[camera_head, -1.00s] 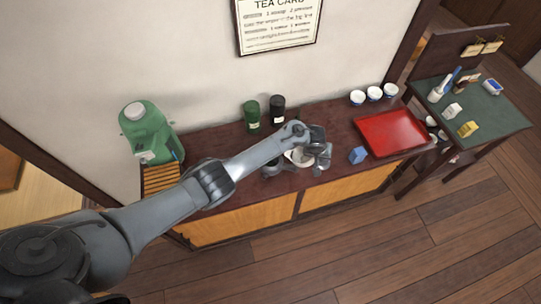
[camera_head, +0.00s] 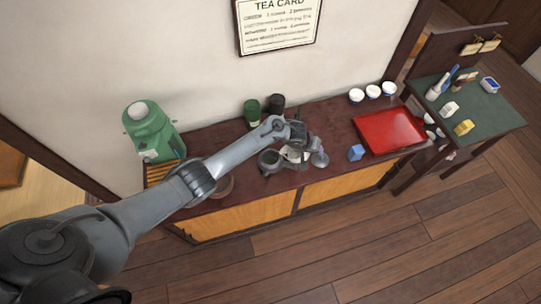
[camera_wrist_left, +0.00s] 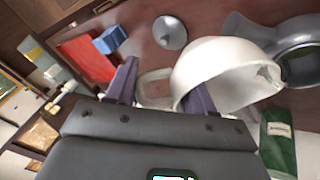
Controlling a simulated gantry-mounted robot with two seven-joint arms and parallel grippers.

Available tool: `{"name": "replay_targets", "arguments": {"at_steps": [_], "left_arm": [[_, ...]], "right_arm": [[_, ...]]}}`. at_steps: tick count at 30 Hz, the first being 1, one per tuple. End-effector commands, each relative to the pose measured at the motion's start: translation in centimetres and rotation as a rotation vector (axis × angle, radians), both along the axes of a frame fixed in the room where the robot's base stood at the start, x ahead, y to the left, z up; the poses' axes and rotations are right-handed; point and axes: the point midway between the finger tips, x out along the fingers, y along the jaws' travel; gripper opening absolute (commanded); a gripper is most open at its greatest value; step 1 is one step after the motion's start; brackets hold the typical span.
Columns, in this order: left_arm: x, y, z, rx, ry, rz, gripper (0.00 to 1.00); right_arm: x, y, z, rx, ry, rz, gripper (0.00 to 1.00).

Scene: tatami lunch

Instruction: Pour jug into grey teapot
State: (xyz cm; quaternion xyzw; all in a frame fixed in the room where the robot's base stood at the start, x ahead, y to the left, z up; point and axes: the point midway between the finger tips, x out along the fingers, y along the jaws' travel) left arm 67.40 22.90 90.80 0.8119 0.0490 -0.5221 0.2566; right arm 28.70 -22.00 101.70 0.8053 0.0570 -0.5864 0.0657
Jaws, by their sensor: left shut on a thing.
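My left gripper (camera_wrist_left: 158,82) is shut on the handle of the cream-white jug (camera_wrist_left: 213,62). In the head view the gripper (camera_head: 297,134) partly covers the jug (camera_head: 291,154). The jug's spout side faces the grey teapot (camera_wrist_left: 293,40), which is cut off by the picture edge. In the head view the teapot (camera_head: 268,160) is open on the counter, just left of the jug. A grey lid (camera_wrist_left: 170,33) lies apart from it on the counter; it also shows in the head view (camera_head: 320,159). No liquid stream is visible. My right gripper is not in view.
A red tray (camera_head: 412,140) and a blue box (camera_head: 356,152) are on the right of the counter, with several white cups (camera_head: 373,91) behind. Green (camera_head: 251,108) and black (camera_head: 277,103) canisters stand at the wall. A green machine (camera_head: 147,122) stands on the left.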

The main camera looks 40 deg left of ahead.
Motion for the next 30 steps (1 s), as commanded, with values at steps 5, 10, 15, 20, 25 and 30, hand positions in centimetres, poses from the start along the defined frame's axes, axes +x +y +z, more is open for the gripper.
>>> {"name": "replay_targets", "arguments": {"at_steps": [5,10,15,20,25,30], "left_arm": [[-0.08,0.26,0.45,-0.018,-0.013,-0.001,0.00],[-0.19,0.37,0.53,-0.025,-0.019,-0.001,0.00],[-0.25,0.50,0.65,-0.031,-0.023,-0.002,0.00],[-0.31,0.63,0.66,-0.038,-0.028,-0.002,0.00],[-0.37,0.73,0.66,-0.048,-0.034,-0.002,0.00],[-0.45,0.82,0.69,-0.060,-0.041,-0.002,0.00]], "right_arm": [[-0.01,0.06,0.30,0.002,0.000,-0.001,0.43],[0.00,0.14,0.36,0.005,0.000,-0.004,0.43],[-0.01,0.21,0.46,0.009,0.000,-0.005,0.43],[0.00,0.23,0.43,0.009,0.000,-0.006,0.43],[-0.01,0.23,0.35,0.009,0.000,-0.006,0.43],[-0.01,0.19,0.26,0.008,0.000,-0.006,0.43]]}}
